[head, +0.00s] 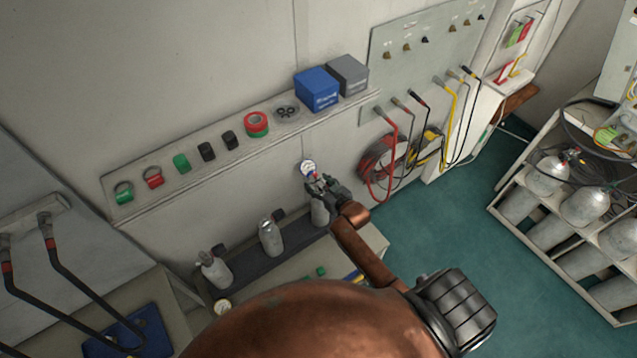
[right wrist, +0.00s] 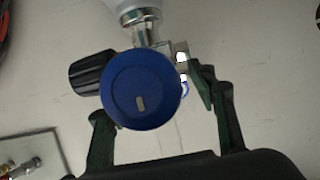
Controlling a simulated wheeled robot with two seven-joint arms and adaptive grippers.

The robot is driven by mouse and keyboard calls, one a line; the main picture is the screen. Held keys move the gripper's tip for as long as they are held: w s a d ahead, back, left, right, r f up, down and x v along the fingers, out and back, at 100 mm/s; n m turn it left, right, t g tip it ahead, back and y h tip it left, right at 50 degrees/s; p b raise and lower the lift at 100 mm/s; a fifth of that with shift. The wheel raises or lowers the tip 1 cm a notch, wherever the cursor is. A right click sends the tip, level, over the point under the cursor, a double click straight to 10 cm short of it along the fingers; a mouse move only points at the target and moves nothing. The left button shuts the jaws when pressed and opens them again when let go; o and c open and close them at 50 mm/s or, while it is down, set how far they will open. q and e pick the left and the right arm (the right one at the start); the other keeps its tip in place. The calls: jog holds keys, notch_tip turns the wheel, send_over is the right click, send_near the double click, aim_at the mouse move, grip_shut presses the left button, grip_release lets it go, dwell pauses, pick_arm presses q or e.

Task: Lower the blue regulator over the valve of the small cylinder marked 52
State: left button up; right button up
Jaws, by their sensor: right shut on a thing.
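My right gripper (head: 322,186) is shut on the blue regulator and holds it up in front of the wall, below the shelf. In the right wrist view the regulator's round blue knob (right wrist: 142,90) sits between the fingers (right wrist: 165,135), with a black knob at its left and a metal stem above. Its white gauge (head: 308,168) faces up in the head view. Small grey cylinders stand in a dark rack below: a left one (head: 215,269), a middle one (head: 271,236) and a right one (head: 320,212), partly behind my gripper. Their markings are unreadable. My left gripper is not in view.
A wall shelf (head: 190,182) holds tape rolls, small canisters, a blue box (head: 317,90) and a grey box (head: 347,75). Hoses hang from a panel (head: 405,75) at the right. Another gauge (head: 222,307) lies near my arm.

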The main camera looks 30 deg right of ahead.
jog(key=shift+f, duration=0.3)
jog(key=o, duration=1.3)
jog(key=shift+s+a, duration=0.1)
jog(key=o, duration=0.5)
jog(key=shift+f, duration=0.15)
jog(key=shift+s+f, duration=0.15)
jog(key=v, duration=0.8)
jog(key=r+v, duration=0.1)
jog(key=v, duration=0.3)
jog(key=shift+w+f, duration=0.1)
jog(key=shift+w, duration=0.1)
